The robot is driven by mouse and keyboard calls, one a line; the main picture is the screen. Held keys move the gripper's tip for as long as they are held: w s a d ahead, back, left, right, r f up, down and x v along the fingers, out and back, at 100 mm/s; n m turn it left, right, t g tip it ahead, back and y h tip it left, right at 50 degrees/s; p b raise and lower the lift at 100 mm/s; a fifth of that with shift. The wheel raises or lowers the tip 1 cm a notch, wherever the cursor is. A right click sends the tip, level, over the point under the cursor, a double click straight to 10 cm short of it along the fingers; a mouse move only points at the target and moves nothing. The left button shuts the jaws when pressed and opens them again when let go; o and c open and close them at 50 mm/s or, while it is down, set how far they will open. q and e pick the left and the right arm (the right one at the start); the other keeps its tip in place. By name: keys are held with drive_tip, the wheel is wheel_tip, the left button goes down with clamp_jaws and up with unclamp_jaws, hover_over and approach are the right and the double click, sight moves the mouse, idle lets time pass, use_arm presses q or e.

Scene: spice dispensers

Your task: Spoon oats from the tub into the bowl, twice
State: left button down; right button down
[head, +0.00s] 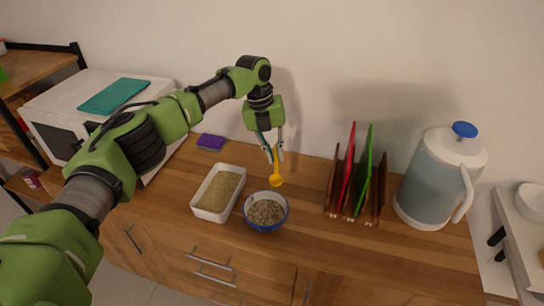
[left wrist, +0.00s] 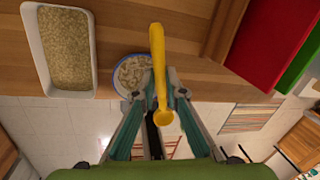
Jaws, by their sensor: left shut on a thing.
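My left gripper (head: 271,154) points down and is shut on a yellow spoon (head: 276,180), behind and a little above the bowl in the head view. The spoon (left wrist: 157,50) also shows between the fingers in the left wrist view; I cannot tell whether it carries oats. The blue bowl (head: 267,229) stands on the counter with flaky oats (head: 266,211) inside. The white rectangular tub (head: 211,215), left of the bowl, holds a layer of tan oats (head: 218,191). The tub (left wrist: 70,94) and part of the bowl (left wrist: 118,75) show in the wrist view. My right gripper is out of view.
A wooden rack (head: 333,190) with red and green boards stands right of the bowl. A large pitcher (head: 430,185) with a blue knob is farther right. A purple box (head: 211,141) lies behind the tub, and a white microwave (head: 60,100) stands left. The front counter strip is clear.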

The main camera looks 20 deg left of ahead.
use_arm(q)
drive_tip(key=s+r+n, duration=0.1)
drive_tip(key=n, duration=0.1)
drive_tip(key=s+d+r+n+t, duration=0.1)
drive_tip(key=n, duration=0.2)
drive_tip(key=s+r+n+y, duration=0.1)
drive_tip(key=n, duration=0.1)
drive_tip(key=shift+s+d+r+n+b, duration=0.2)
drive_tip(key=shift+s+d+n+b, duration=0.1)
drive_tip(key=shift+s+d+n, duration=0.1)
drive_tip(key=s+n, duration=0.2)
drive_tip(key=s+n+y, duration=0.1)
drive_tip(key=s+n, duration=0.1)
drive_tip(key=n, duration=0.1)
drive_tip(key=s+n, duration=0.2)
drive_tip(key=n, duration=0.1)
drive_tip(key=shift+s+d+r+t+y+b, duration=0.15)
drive_tip(key=shift+s+r+t+y+b, duration=0.15)
drive_tip(key=shift+t, duration=0.1)
drive_tip(key=s+a+f+n+g+y, duration=0.1)
drive_tip(key=s+a+n, duration=0.1)
drive_tip(key=s+n, duration=0.6)
drive_tip(key=s+a+f+n+g+y+b, duration=0.1)
drive_tip(key=s+a+n, duration=0.2)
drive_tip(key=s+n, duration=0.6)
drive_tip(key=s, duration=0.3)
drive_tip(key=shift+f+n, duration=0.3)
drive_tip(key=shift+w+d, duration=0.1)
drive_tip(key=shift+d, duration=0.05)
